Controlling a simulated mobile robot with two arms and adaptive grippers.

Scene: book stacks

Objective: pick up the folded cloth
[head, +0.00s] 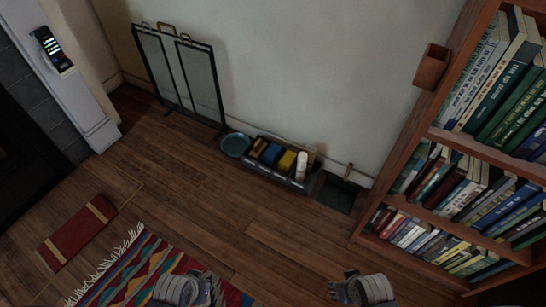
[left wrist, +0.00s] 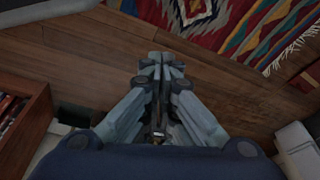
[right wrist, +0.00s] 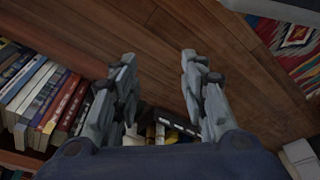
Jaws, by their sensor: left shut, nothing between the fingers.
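No item is plainly a folded cloth. A dark caddy (head: 282,176) by the wall holds a blue item (head: 271,154), a yellow item (head: 287,160) and a white bottle-like item (head: 301,166); either coloured item could be folded cloth. A flat red piece with tan bands (head: 77,233) lies on the floor at left. My left gripper (head: 212,289) is shut and empty near the patterned rug; its fingertips meet in the left wrist view (left wrist: 160,68). My right gripper (head: 341,289) is open and empty; in the right wrist view its fingers are apart (right wrist: 158,65). Both are away from the caddy.
A bookshelf (head: 390,240) full of books stands at right. A blue bowl (head: 235,145) and a dark green bin (head: 340,194) flank the caddy. A framed screen (head: 181,78) leans at the wall. A fringed rug (head: 135,270) lies in front; wood floor between is clear.

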